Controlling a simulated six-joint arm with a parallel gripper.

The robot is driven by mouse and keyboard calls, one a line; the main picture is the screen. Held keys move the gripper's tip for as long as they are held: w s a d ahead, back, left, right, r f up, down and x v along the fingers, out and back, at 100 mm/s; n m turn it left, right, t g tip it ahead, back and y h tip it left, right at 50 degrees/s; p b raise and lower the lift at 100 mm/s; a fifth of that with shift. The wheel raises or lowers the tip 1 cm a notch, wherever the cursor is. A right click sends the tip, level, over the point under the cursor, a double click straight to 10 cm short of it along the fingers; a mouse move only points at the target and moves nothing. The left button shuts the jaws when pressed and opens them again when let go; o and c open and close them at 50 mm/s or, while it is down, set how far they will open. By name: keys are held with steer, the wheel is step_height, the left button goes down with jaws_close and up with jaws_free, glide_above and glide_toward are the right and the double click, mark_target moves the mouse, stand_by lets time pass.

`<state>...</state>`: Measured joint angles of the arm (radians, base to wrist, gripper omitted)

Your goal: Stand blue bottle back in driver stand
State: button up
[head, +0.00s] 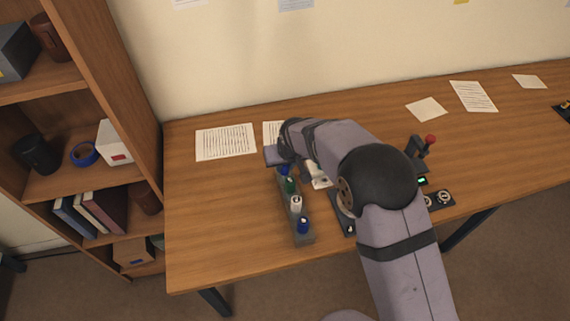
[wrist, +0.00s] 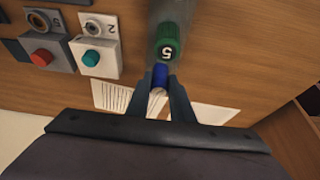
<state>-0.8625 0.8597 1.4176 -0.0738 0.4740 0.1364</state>
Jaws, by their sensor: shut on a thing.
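The grey driver stand (head: 304,240) runs front to back on the desk. It holds a blue-topped piece (head: 303,226) at the near end, a white one (head: 296,203) and a green one (head: 290,186). My gripper (wrist: 160,94) is shut on a blue piece (wrist: 160,74), just beside the green cap marked 5 (wrist: 167,44). The held blue piece also shows in the head view (head: 284,170) at the stand's far end. Its lower part is hidden, so I cannot tell whether it is seated. My arm covers part of the desk behind.
To the stand's right in the head view are a white block (head: 319,176) and a device with a red-topped lever (head: 430,140). Papers (head: 226,142) lie at the back. A bookshelf (head: 110,120) stands at the left. The desk left of the stand is clear.

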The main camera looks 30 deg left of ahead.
steer(key=shift+f+b, duration=0.3)
steer(key=shift+f, duration=0.15)
stand_by(0.3)
steer(key=o, duration=1.5)
steer(key=shift+o, duration=0.2)
steer(key=shift+r, duration=0.1)
steer(key=shift+r+p, duration=2.3)
steer(key=shift+r, duration=1.15)
